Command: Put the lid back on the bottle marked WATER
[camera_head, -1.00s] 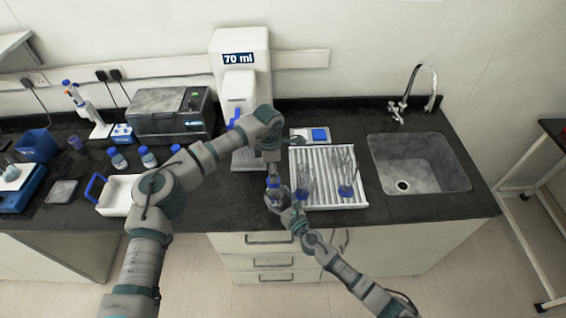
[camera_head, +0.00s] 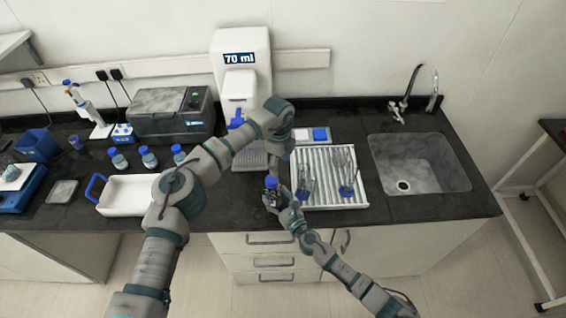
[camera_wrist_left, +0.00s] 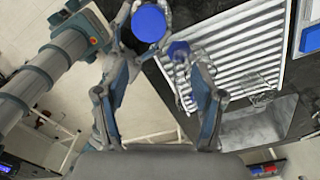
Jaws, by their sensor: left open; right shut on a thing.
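A bottle (camera_head: 270,197) with a blue lid (camera_head: 271,181) on its top is at the front edge of the bench. My right gripper (camera_head: 279,203) is shut on the bottle and hides much of it; its marking is not readable. My left gripper (camera_head: 275,169) is open and empty, just above and behind the lid. In the left wrist view the blue lid (camera_wrist_left: 149,23) appears as a round disc near the fingertips, apart from the fingers.
A white ribbed drying rack (camera_head: 325,165) with blue-marked glassware stands right of the bottle, before the sink (camera_head: 420,160). Behind is a dispenser (camera_head: 240,70) reading 70 ml. Blue-capped bottles (camera_head: 148,157) and a white tray (camera_head: 128,193) stand left.

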